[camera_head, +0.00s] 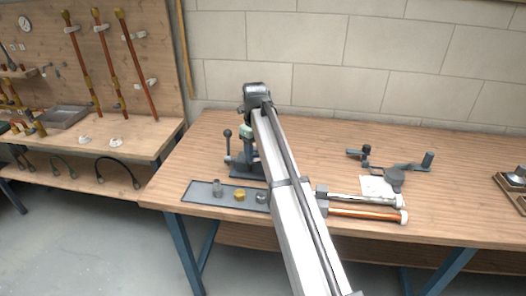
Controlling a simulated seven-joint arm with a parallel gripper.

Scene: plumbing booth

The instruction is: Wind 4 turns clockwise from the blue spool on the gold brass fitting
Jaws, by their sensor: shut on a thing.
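A gold fitting (239,194) sits on a flat grey tray (199,190) near the table's front left, with a grey fitting on each side. My gripper (252,112) is at the far end of my arm, beyond the tray and above a dark bench vise (245,166). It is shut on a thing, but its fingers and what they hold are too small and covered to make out. A small pale green piece (246,131) shows just under it; I cannot tell what it is. I cannot make out a blue spool.
The vise has an upright ball-ended lever (228,144). Right of my arm lie a white tube and an orange one (365,213), a white sheet (373,186) and a dark tool (393,179). A pegboard bench stands left.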

